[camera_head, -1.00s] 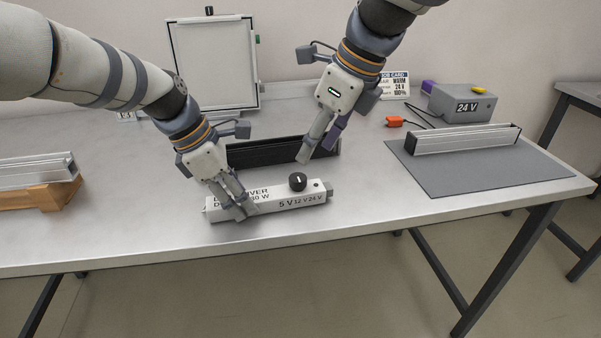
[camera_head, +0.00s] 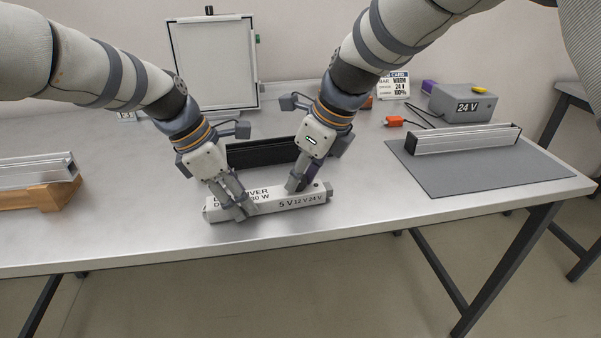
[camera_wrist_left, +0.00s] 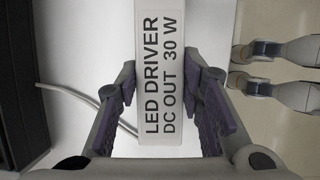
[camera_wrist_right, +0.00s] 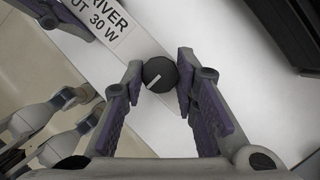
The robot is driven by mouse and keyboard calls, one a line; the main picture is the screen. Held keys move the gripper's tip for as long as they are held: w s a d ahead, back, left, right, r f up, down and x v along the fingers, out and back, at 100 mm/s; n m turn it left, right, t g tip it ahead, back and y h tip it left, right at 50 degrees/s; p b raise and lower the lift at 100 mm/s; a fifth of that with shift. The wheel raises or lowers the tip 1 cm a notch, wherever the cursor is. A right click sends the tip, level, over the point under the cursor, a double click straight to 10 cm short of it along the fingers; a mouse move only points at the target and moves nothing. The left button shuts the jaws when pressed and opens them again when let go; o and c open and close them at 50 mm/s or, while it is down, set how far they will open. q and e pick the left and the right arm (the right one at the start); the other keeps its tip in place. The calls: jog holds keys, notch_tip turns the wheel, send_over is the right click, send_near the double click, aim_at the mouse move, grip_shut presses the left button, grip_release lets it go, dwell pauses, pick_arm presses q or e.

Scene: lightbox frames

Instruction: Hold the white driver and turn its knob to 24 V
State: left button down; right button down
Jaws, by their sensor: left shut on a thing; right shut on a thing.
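The white driver (camera_head: 268,203) lies on the table's front part, marked 5 V, 12 V and 24 V on its front face. My left gripper (camera_head: 240,210) is shut across its left part; the left wrist view shows the fingers on both sides of its printed top (camera_wrist_left: 164,70). My right gripper (camera_head: 295,186) is lowered over its right part and shut on the dark round knob (camera_wrist_right: 160,74). The knob's white line points to the lower left in the right wrist view. In the head view the fingers hide the knob, so which mark it points at cannot be told.
A black channel (camera_head: 262,152) lies just behind the driver. A grey mat (camera_head: 490,176) with a metal bar (camera_head: 465,139) is at the right, with a grey 24 V box (camera_head: 463,103) behind. A job card (camera_head: 394,86) stands at the back. A wooden block (camera_head: 40,194) is at the left.

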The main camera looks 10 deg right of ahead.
jog(key=n, duration=0.2)
jog(key=n+g+y, duration=0.1)
jog(key=n, duration=0.1)
jog(key=shift+w+n+g, duration=0.1)
jog(key=shift+n+g, duration=0.2)
jog(key=shift+n, duration=0.1)
jog(key=shift+w+n+g, duration=0.1)
jog(key=shift+n+g, duration=0.7)
jog(key=shift+n, duration=1.2)
jog(key=c, duration=1.3)
grip_release()
jog(key=shift+d, duration=0.1)
